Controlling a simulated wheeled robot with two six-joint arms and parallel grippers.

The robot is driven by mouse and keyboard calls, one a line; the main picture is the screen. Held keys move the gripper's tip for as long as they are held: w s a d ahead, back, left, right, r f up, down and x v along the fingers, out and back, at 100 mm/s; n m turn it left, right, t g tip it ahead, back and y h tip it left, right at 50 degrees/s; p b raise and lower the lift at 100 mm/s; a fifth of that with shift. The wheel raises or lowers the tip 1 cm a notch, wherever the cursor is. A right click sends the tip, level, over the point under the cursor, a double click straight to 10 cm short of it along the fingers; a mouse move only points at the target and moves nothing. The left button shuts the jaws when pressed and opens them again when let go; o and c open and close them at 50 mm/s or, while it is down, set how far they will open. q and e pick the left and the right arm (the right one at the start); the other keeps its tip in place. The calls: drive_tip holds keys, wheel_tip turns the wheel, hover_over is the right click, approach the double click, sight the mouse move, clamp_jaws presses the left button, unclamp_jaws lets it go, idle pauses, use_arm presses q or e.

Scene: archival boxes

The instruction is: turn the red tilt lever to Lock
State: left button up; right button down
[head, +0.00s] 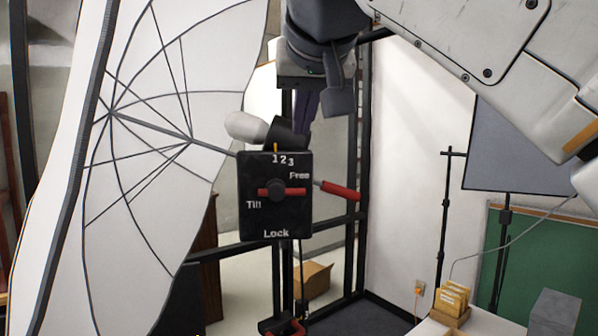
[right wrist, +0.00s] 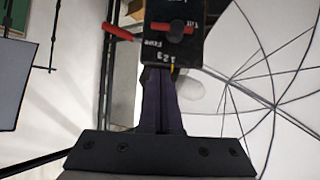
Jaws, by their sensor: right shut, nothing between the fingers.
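A black control box (head: 255,218) hangs on the stand in the middle of the head view, marked 1 2 3, Free, Tilt and Lock. Its red tilt lever (head: 293,192) lies level across a dark round knob, with Tilt at its left, Free above its right end and Lock below. The lever also shows in the right wrist view (right wrist: 174,38), where the box appears upside down. My right gripper (head: 303,120) is shut and empty just above the box, fingers pointing down toward it. I cannot tell whether the fingertips touch the box. My left gripper is out of view.
A second red handle (head: 340,190) sticks out right of the box. A large white umbrella (head: 150,190) fills the left, with a pale bulb (head: 243,126) near the fingers. Dark stand posts rise behind. A small box of yellow folders (head: 452,302) stands lower right.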

drive_tip(key=shift+d, duration=0.25)
drive_tip(key=p, duration=0.2)
hover_over(282, 191)
drive_tip(key=s+d, duration=0.3)
wheel_tip(282, 191, down, 5)
drive_tip(key=f, duration=0.1)
drive_tip(key=w+f, duration=0.1)
drive_tip(key=shift+a+f, duration=0.1)
drive_tip(key=shift+f, duration=0.25)
drive_tip(key=shift+w+f, duration=0.15)
drive_tip(key=shift+f, duration=0.75)
